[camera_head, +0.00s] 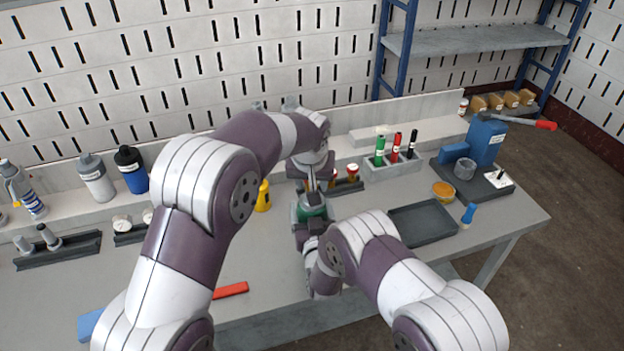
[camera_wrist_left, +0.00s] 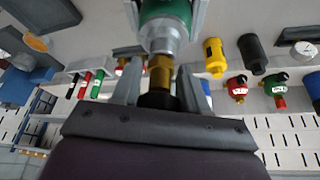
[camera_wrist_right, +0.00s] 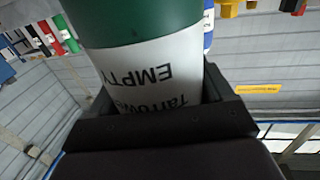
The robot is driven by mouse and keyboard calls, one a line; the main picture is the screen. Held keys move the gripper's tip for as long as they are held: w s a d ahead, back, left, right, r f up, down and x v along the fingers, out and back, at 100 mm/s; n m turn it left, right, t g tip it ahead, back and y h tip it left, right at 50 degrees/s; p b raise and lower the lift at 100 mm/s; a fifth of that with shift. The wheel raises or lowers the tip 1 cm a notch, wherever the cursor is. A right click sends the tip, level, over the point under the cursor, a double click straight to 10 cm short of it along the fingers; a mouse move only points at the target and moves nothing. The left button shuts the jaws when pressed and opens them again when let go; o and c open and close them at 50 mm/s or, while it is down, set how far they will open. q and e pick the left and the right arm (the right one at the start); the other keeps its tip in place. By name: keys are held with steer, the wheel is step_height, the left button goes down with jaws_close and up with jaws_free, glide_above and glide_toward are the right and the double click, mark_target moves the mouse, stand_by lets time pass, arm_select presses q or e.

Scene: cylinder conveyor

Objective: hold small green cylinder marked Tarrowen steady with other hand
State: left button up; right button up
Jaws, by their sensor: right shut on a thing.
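The small green cylinder (camera_head: 313,210) stands at the middle of the bench in the head view, between my two grippers. In the right wrist view the cylinder (camera_wrist_right: 150,65) has a green body and a white label reading "EMPTY" and a partly hidden "Tarrowen". My right gripper (camera_wrist_right: 160,105) is shut on it around the label. In the left wrist view the cylinder (camera_wrist_left: 165,12) shows at the top with a brass valve (camera_wrist_left: 160,72) at its end. My left gripper (camera_wrist_left: 159,85) is open, its fingers on either side of the brass valve, with gaps visible.
A yellow item (camera_head: 263,196) stands just left of the grippers. A rack (camera_head: 393,165) holds green, red and black small cylinders behind. A red block (camera_head: 231,290) lies in front.

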arm_select(q)
steer(key=o, duration=0.4)
steer(key=c, duration=0.5)
steer(key=o, duration=1.1)
steer(key=shift+r, duration=0.1)
steer(key=shift+r, duration=1.2)
steer(key=shift+s, duration=0.1)
steer(key=shift+f, duration=1.3)
